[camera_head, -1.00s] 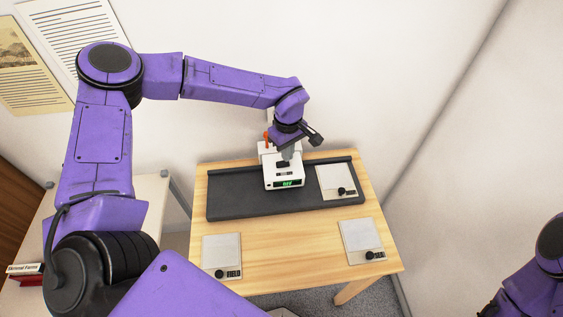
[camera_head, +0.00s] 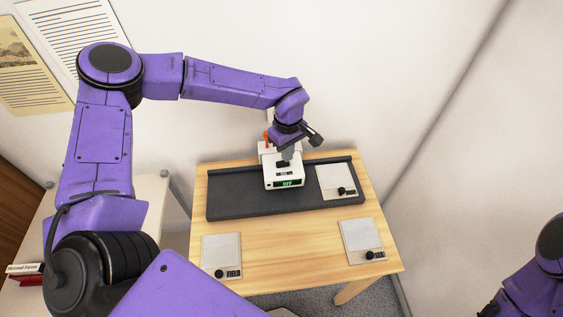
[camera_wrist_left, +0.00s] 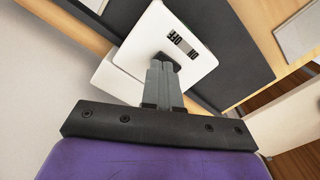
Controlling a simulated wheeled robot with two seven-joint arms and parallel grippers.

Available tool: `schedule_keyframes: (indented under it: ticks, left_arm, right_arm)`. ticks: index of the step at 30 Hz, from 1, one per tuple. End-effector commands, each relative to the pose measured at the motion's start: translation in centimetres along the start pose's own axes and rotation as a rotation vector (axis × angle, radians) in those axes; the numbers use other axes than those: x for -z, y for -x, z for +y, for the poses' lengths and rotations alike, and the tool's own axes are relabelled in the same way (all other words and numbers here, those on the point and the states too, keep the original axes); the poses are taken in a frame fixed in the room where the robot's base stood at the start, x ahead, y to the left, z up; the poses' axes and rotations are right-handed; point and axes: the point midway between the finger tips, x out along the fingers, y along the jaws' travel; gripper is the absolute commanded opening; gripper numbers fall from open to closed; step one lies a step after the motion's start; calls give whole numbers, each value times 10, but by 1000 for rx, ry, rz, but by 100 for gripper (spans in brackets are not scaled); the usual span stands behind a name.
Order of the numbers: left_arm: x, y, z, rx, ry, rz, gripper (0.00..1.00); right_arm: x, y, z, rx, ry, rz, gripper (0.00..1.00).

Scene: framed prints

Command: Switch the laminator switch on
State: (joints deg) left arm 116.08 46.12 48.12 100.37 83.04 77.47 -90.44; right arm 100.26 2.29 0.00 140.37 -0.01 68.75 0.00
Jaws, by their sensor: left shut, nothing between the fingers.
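The laminator (camera_head: 270,181) is a white box with a lit green display on its front, standing on a dark mat on the wooden table. The display seems to read OFF, but it is small. A black switch (camera_head: 282,163) sits on its top. My left gripper (camera_head: 286,159) is shut and empty, pointing down at the switch, which it partly hides. In the left wrist view the closed fingertips (camera_wrist_left: 162,66) are at the black switch (camera_wrist_left: 171,61), beside the printed label on the white top. I cannot tell whether they touch. My right gripper is out of view.
White panels with black knobs lie on the table: one on the mat (camera_head: 334,180), one at front right (camera_head: 360,238), one at front left (camera_head: 221,250). An orange part (camera_head: 266,138) shows behind the laminator. The table's middle front is clear.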

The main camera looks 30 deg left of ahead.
Motion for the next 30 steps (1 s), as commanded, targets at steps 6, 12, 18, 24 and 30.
schedule_keyframes:
  ticks: [6,12,18,24,30]
  left_arm:
    - [0,-4,0,0,0,0,0]
    - [0,-7,0,0,0,0,0]
    - [0,-10,0,1,1,0,0]
    - [0,-13,0,1,1,0,0]
    - [0,-16,0,1,1,0,0]
  right_arm:
    - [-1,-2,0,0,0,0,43]
    - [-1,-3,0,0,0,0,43]
    - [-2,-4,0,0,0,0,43]
    - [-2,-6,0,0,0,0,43]
    - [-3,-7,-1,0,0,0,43]
